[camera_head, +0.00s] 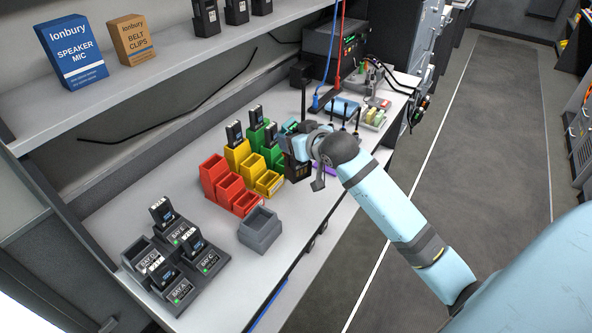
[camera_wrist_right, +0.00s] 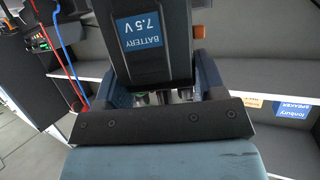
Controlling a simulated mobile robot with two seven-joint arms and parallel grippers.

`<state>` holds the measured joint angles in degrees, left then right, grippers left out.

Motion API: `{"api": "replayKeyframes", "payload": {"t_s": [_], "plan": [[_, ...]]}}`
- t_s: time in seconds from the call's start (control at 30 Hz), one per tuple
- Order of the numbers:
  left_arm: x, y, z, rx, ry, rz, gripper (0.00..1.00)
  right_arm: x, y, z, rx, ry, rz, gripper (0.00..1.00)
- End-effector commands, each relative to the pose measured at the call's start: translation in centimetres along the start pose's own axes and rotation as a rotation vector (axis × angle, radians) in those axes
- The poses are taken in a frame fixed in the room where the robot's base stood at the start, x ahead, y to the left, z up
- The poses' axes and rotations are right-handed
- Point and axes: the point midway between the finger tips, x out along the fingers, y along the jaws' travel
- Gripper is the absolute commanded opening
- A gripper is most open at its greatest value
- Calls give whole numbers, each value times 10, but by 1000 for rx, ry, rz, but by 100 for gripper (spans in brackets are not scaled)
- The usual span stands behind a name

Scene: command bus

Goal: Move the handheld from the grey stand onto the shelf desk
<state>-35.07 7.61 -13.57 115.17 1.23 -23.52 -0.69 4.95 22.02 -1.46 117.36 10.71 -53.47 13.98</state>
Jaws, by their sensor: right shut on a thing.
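My right gripper (camera_head: 300,142) is above the back part of the desk (camera_head: 145,195). In the wrist view it is shut on a dark handheld (camera_wrist_right: 155,60) with a blue "BATTERY 7.5 V" label. The handheld stands between the two fingers (camera_wrist_right: 160,85). In the head view the gripper and arm hide most of it. A grey stand-like holder (camera_head: 262,232) with an open, empty top sits at the desk's front edge, apart from the gripper. My left gripper is not in view.
Red bins (camera_head: 222,182), yellow bins (camera_head: 240,157) and green bins (camera_head: 268,145) stand left of the gripper. Bay chargers (camera_head: 178,262) holding radios sit at the front left. The upper shelf (camera_head: 160,75) carries boxes and radios. Blue and red cables hang behind the gripper.

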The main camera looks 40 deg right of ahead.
Motion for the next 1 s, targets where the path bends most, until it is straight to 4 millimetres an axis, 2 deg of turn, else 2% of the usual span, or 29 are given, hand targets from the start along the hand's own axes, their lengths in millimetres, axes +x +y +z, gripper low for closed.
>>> {"api": "replayKeyframes", "payload": {"t_s": [0.03,0.1,0.3,0.57,0.8,1.0], "plan": [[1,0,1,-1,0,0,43,5,0,15,1,-4,0,26],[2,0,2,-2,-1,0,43,12,0,32,1,-3,0,26],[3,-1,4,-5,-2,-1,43,27,0,66,1,0,0,26],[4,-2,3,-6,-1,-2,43,34,0,83,0,1,-1,26],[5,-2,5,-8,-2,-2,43,47,-1,114,0,0,-1,26],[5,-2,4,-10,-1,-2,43,47,-1,114,0,3,-1,26]]}}
